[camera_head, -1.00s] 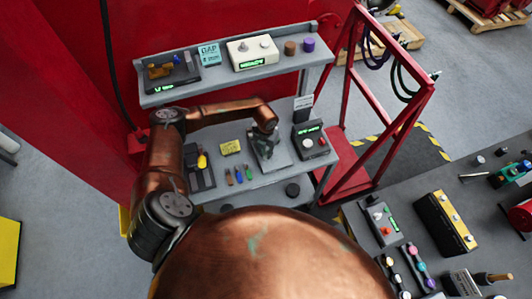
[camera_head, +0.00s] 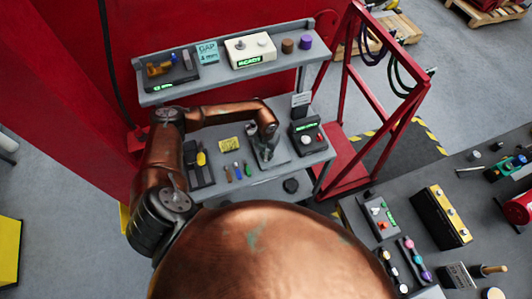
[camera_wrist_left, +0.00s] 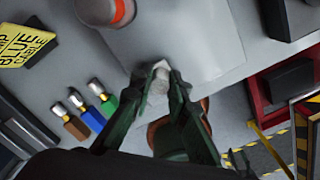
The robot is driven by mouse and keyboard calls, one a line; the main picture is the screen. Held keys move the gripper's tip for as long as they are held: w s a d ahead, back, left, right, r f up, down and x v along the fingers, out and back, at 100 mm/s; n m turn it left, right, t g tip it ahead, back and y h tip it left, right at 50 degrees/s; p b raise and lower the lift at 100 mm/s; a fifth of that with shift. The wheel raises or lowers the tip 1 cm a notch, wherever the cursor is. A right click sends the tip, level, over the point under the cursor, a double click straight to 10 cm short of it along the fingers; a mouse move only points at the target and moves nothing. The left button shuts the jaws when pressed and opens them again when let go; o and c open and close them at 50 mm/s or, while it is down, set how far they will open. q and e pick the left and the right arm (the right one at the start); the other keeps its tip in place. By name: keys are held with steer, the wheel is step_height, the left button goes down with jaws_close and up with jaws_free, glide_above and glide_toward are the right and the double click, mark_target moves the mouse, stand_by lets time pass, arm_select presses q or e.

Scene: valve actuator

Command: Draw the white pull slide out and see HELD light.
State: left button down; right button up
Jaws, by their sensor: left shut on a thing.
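My left gripper (camera_head: 264,152) reaches down over the grey bench from the left. In the left wrist view its fingers (camera_wrist_left: 160,80) are shut on a small whitish piece, which looks like the white pull slide (camera_wrist_left: 159,86). The fingers hide most of it, so I cannot tell how far out it sits. A pale grey plate (camera_wrist_left: 200,35) lies under the fingertips. No lit HELD sign can be made out; the small green displays are too blurred to read surely. My right gripper is not in view.
A dark box (camera_head: 307,139) with a green display stands just right of the gripper. Several small coloured-handled pieces (camera_head: 238,172) and a yellow cable sign (camera_head: 230,144) lie to the left. A shelf (camera_head: 222,80) with a white control box (camera_head: 250,49) runs behind. A red frame (camera_head: 395,130) stands right.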

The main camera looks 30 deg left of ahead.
arm_select(q)
steer(key=shift+w+a+b, duration=0.9)
steer(key=shift+a+b, duration=0.1)
steer(key=shift+a, duration=0.1)
steer(key=c, duration=1.8)
jaws_free()
steer(key=shift+o, duration=0.2)
steer(key=shift+r, duration=0.2)
step_height(320, 180, up, 12)
steer(key=shift+f, duration=0.2)
